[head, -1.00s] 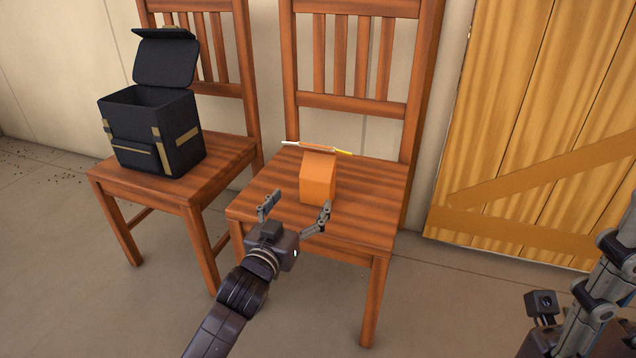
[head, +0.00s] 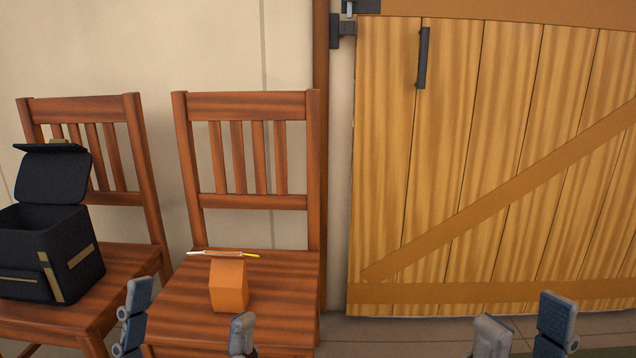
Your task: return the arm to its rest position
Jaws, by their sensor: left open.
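My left gripper (head: 187,322) shows at the bottom of the head view, in front of the right chair. Its two fingers are apart and nothing is between them. My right gripper (head: 523,332) shows at the bottom right, in front of the wooden door. Its fingertips are apart with a gap between them, and nothing is seen in that gap. The rest of both arms is below the picture's edge. An orange block-like object (head: 229,286) stands on the right chair's seat (head: 285,290), behind my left gripper and apart from it.
A thin stick with white and yellow ends (head: 222,254) lies behind the orange object. A black bag (head: 50,250) with its lid up sits on the left chair (head: 120,268). A wooden door (head: 450,150) with a dark handle (head: 422,58) fills the right side.

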